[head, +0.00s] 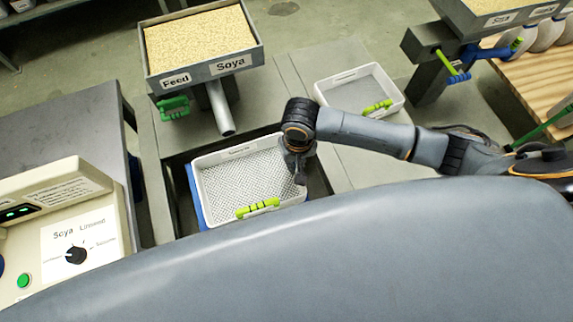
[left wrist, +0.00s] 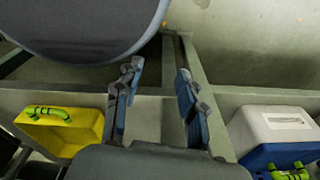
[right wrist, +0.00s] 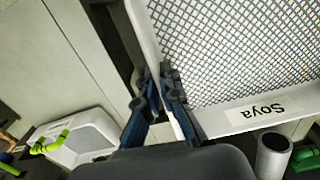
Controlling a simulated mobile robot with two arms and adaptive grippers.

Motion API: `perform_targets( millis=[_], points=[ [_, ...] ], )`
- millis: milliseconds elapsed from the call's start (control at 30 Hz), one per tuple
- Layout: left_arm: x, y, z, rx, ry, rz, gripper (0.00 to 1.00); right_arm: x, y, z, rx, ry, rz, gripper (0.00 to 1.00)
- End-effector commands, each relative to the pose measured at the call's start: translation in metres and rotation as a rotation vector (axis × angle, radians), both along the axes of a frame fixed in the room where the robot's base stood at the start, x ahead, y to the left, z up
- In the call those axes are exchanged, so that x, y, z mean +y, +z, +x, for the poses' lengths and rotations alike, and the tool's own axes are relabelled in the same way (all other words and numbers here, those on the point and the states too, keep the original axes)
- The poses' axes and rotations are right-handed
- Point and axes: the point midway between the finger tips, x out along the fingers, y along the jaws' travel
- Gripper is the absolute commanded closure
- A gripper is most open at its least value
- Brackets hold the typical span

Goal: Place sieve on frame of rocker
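The sieve (head: 228,178) is a white tray with a mesh floor and a lime-green handle. In the head view it sits over a dark recess, with a blue part (head: 194,194) showing under its left edge, perhaps the rocker's frame. Most of what lies beneath it is hidden. My right gripper (head: 300,178) is at the sieve's right wall. In the right wrist view, the fingers of my right gripper (right wrist: 160,90) are close together on either side of the white wall of the sieve (right wrist: 255,112). My left gripper (left wrist: 157,85) is open and empty.
A grain-filled feed hopper (head: 200,40) and its pipe (head: 222,115) stand behind the sieve. Another white tray (head: 335,92) lies at back right. A control panel (head: 75,245) stands left. The left wrist view shows a yellow bin (left wrist: 75,135) and a white-and-blue box (left wrist: 265,130).

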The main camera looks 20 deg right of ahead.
Motion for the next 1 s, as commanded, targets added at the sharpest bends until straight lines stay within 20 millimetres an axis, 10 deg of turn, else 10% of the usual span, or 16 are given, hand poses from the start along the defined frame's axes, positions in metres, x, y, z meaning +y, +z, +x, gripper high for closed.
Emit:
perform_targets(
  millis=[567,967,1000],
  points=[
    [0.001,-0.001,-0.018,0.027,-0.001,0.002,0.6,0.014,-0.063,0.027,-0.002,0.0,0.001,1.0],
    [0.0,-0.001,-0.017,0.026,-0.003,0.001,0.6,0.014,-0.069,0.027,-0.002,0.0,0.002,1.0],
    [0.0,-0.001,-0.016,0.025,-0.003,0.001,0.6,0.014,-0.068,0.027,-0.002,0.001,0.001,0.88]
  ],
)
